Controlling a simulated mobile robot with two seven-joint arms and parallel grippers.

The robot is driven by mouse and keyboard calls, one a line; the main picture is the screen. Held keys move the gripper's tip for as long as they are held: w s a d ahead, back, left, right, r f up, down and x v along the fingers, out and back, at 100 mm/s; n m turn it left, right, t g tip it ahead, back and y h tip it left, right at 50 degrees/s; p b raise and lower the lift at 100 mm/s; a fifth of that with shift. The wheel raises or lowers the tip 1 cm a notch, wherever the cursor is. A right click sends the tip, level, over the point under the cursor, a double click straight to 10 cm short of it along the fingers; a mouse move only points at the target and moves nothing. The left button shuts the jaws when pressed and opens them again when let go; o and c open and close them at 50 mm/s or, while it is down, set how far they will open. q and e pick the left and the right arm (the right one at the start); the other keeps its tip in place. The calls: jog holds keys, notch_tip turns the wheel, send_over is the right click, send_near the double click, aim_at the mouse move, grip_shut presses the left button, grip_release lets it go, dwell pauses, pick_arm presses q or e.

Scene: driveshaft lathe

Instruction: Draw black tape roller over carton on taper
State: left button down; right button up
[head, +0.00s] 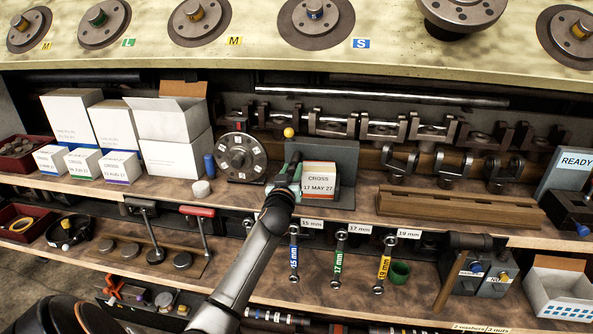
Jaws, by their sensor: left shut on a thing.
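The carton (320,179) is a small white box with orange edges and a "CROSS 17 MAY 27" label. It stands upright on the middle shelf in front of a dark grey upright plate (345,158). My left gripper (291,172) is at the carton's left side, with the arm reaching up from below. It is shut on a small dark thing, likely the black tape roller, mostly hidden by the gripper. Whether it touches the carton I cannot tell. My right gripper is not in view.
A yellow knob (289,132) stands just behind the gripper. A dark round dial (240,157) and white boxes (172,120) are to the left. A wooden block (460,208) lies to the right. Labelled wrenches (338,260) hang below the shelf edge.

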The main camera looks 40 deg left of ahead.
pick_arm(q)
jog(key=c, duration=0.6)
grip_release()
jog(key=shift+o, duration=0.2)
jog(key=shift+s+d, duration=0.1)
jog(key=v, duration=1.2)
jog(key=shift+s+b, duration=0.25)
jog(key=shift+b, duration=0.1)
